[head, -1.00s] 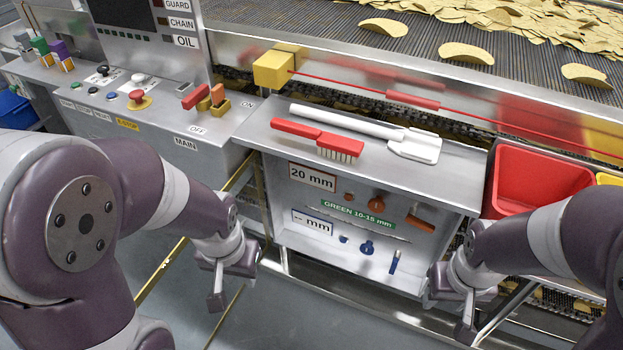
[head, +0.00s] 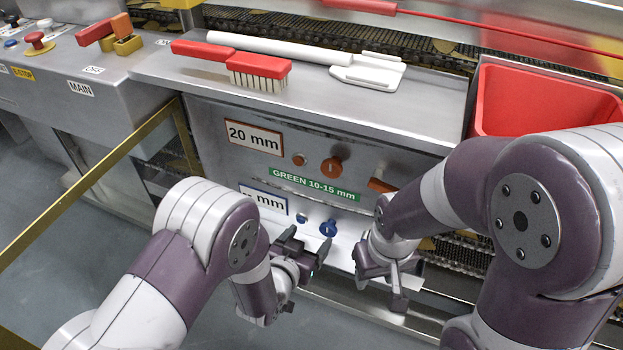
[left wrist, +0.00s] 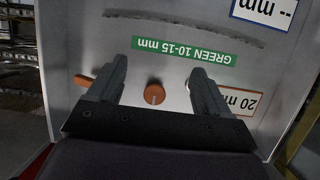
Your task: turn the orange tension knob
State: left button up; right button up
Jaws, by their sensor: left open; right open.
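The round orange knob (head: 331,165) sits on the upper row of the grey panel, right of the "20 mm" display (head: 254,137). In the left wrist view, which shows the panel upside down, the orange knob (left wrist: 154,93) appears between my left fingers, with a pale mark on its face. My left gripper (head: 307,240) is open and empty, below the knob in the head view; contact is not visible. My right gripper (head: 380,290) is open and empty, low in front of the panel's right side.
An orange lever (head: 382,184) and a small orange button (head: 299,160) flank the knob. A blue knob (head: 328,228) is below. A red brush (head: 258,65) and white scraper (head: 366,71) lie on the ledge above; a red bin (head: 545,100) stands right. A brass rail (head: 90,180) runs left.

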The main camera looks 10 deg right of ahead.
aim_at(331, 170)
pick_arm(q)
notch_tip(331, 170, up, 8)
jog(key=w+t+h, duration=0.2)
jog(key=w+t, duration=0.1)
jog(key=t, duration=0.1)
jog(key=x, duration=0.4)
jog(key=b+x, duration=0.1)
jog(key=x, duration=0.3)
jog(key=d+x, duration=0.1)
jog(key=x, duration=0.3)
jog(key=shift+s+f+b, duration=0.2)
jog(key=shift+b, duration=0.1)
jog(key=c, duration=1)
pick_arm(e)
jog(key=shift+w+f, duration=0.15)
jog(key=shift+f, duration=0.35)
